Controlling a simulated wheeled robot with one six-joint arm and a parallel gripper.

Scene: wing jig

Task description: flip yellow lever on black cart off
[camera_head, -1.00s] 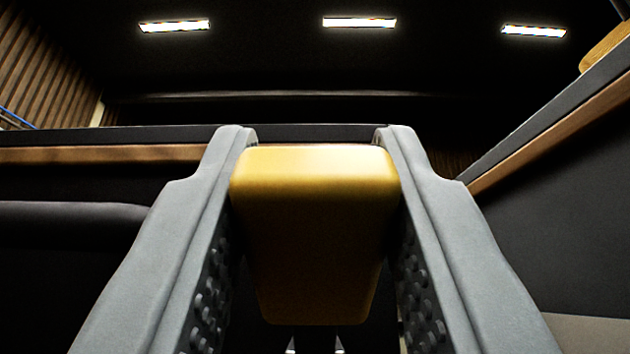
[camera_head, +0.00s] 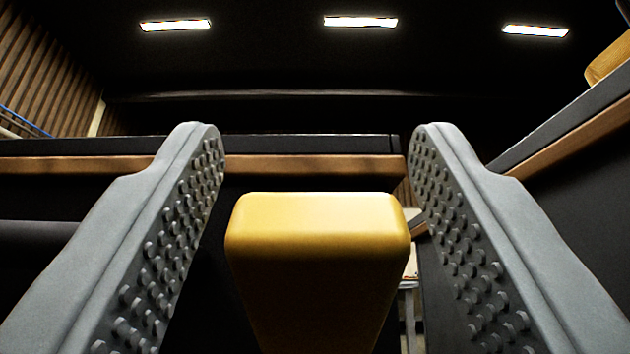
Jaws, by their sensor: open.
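The yellow lever (camera_head: 318,225) shows as a thick block with rounded edges in the lower middle of the view. Its top face is bright and its near face is in shadow. My gripper (camera_head: 318,145) is open, with one grey studded finger on each side of the lever. There is a gap between the lever and each finger, and neither finger touches it. The fingertips reach higher in the picture than the lever's top. The lever's lower end is cut off by the bottom of the frame.
A dark panel with a brown edge strip (camera_head: 290,164) runs across behind the lever. Another dark panel with a brown strip (camera_head: 570,135) slants up at the right, with a second yellow piece (camera_head: 607,62) at its top. A pale stand shows behind, right of the lever.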

